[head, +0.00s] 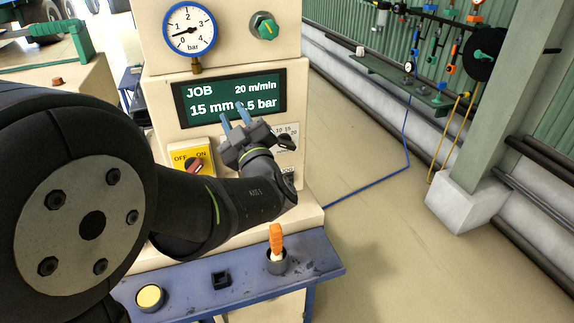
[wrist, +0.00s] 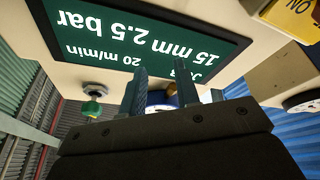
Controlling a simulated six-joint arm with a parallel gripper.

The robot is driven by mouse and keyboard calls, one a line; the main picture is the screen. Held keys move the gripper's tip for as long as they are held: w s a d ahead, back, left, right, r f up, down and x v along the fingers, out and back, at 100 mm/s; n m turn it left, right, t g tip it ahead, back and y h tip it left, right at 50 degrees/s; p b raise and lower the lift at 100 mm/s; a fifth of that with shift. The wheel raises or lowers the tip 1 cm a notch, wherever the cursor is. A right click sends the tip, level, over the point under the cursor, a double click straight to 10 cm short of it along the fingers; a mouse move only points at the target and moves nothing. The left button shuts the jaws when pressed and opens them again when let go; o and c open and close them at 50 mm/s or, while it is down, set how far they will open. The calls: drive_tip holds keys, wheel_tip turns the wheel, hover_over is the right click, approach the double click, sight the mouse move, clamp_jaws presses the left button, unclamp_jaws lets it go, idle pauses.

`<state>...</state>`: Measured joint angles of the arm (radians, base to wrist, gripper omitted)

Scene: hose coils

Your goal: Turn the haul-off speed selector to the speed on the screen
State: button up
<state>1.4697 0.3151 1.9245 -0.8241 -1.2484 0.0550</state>
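The screen (head: 268,108) on the cream machine reads JOB, 20 m/min, 15 mm and a pressure in bar; the wrist view shows it upside down (wrist: 120,45), reading 2.5 bar. A black knob (head: 287,143) with a pale scale plate (head: 289,128) showing 10, 15 and 20 sits right of my gripper, partly hidden by it; its pointer setting cannot be read. My gripper (head: 235,115) is in front of the screen's lower edge, left of this knob. Its two fingers stand apart with nothing between them in the wrist view (wrist: 160,68).
A yellow OFF/ON plate (head: 178,158) with a red switch (head: 195,165) is left of my gripper. A pressure gauge (head: 188,27) and green knob (head: 265,26) are above. A blue shelf (head: 318,262) below holds an orange-handled tool (head: 276,240). Open floor lies to the right.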

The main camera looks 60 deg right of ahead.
sight(288, 147)
drive_tip(key=s+d+f+n+g, duration=0.4)
drive_tip(key=s+f, duration=0.8)
drive_tip(key=s, duration=0.2)
drive_tip(key=shift+x, duration=3.65)
drive_tip(key=shift+d+f, duration=0.15)
drive_tip(key=shift+d, duration=0.05)
